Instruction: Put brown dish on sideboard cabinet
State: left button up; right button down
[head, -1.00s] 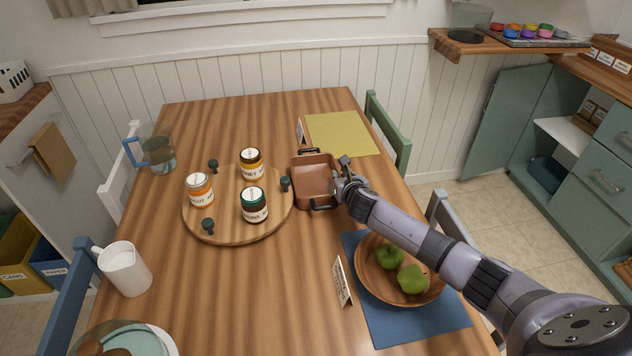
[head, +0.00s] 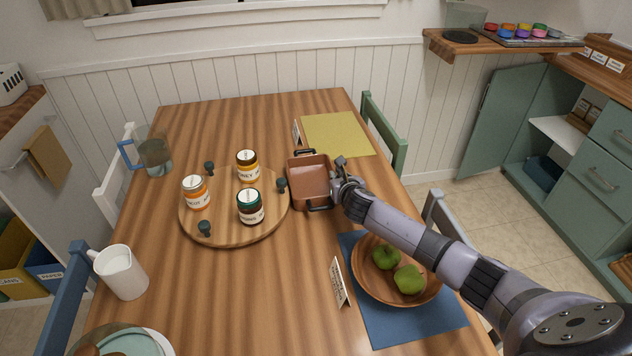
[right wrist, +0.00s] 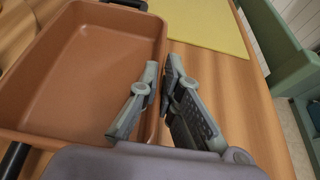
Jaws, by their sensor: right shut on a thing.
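The brown dish (head: 309,180) is a rectangular pan with dark handles at its far and near ends. It is on the wooden table, just right of the round board, and looks empty. In the right wrist view the dish (right wrist: 85,65) fills the left side. My right gripper (head: 338,176) is at its right wall. In the right wrist view the gripper (right wrist: 161,75) is shut on that wall, one finger inside and one outside. My left gripper is not in view. A teal cabinet (head: 585,165) stands at the far right; I cannot tell if it is the sideboard cabinet.
The round board (head: 225,228) with several jars is close left of the dish. A yellow mat (head: 340,135) lies behind. A wooden bowl (head: 375,285) of green apples sits below my right forearm. A green chair (head: 385,135) stands at the table's right edge.

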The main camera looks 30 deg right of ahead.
jog(key=shift+r, duration=0.2)
jog(key=shift+w+r, duration=0.1)
jog(key=shift+r, duration=0.5)
notch_tip(320, 180, up, 19)
jog(key=p, duration=0.2)
jog(key=shift+f, duration=0.15)
jog(key=s+a+r+n+y, duration=0.1)
jog(key=s+a+r, duration=0.4)
jog(key=s+a, duration=0.4)
jog(key=s+a+r+n+y, duration=0.1)
jog(key=s+a+r, duration=0.4)
jog(key=s+a, duration=0.5)
jog(key=shift+a+n+t+y, duration=0.3)
jog(key=shift+a+n+y, duration=0.1)
jog(key=shift+y, duration=0.2)
